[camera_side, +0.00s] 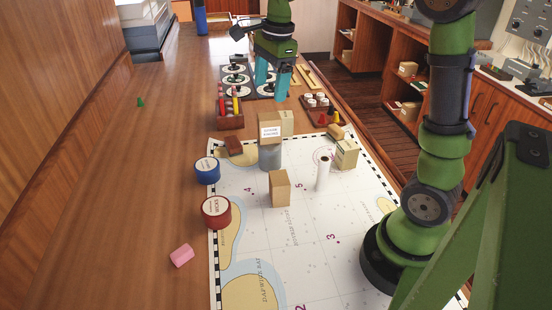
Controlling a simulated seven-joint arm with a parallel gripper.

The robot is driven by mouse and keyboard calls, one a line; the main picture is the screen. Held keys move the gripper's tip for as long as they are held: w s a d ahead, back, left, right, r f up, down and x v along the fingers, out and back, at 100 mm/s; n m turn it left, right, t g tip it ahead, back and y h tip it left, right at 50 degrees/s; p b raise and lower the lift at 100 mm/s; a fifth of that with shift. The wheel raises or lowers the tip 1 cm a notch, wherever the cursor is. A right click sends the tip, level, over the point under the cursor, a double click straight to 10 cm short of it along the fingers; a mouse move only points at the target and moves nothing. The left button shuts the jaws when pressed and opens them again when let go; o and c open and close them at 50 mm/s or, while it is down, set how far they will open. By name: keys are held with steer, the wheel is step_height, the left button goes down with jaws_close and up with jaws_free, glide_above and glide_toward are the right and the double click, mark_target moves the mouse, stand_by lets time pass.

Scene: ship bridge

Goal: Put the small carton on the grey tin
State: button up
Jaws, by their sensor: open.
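A small tan carton with a white label (270,130) sits upright on top of the grey tin (270,157), a cylinder standing on the chart. My gripper (272,90) is open, with its teal fingers apart and nothing between them. In this view it appears above and behind the carton, clear of it. The exact depth between them is hard to tell. The tin's top is hidden under the carton.
Other tan cartons stand in front (280,190), at right (346,154) and behind the tin (287,122). A white roll (323,173) stands nearby. A blue tin (207,171) and red tin (216,212) are at left. The chart's front (290,255) is mostly clear.

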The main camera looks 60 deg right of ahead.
steer(key=s+a+n+t, duration=0.2)
steer(key=s+a+n, duration=0.3)
steer(key=s+n, duration=0.2)
steer(key=s+a+f+n+t+y, duration=0.1)
steer(key=s+a+n+t, duration=0.2)
steer(key=s+a+n, duration=0.3)
steer(key=s+n, duration=0.2)
steer(key=n, duration=0.3)
steer(key=shift+s+a+t+y, duration=0.2)
steer(key=shift+t+y, duration=0.1)
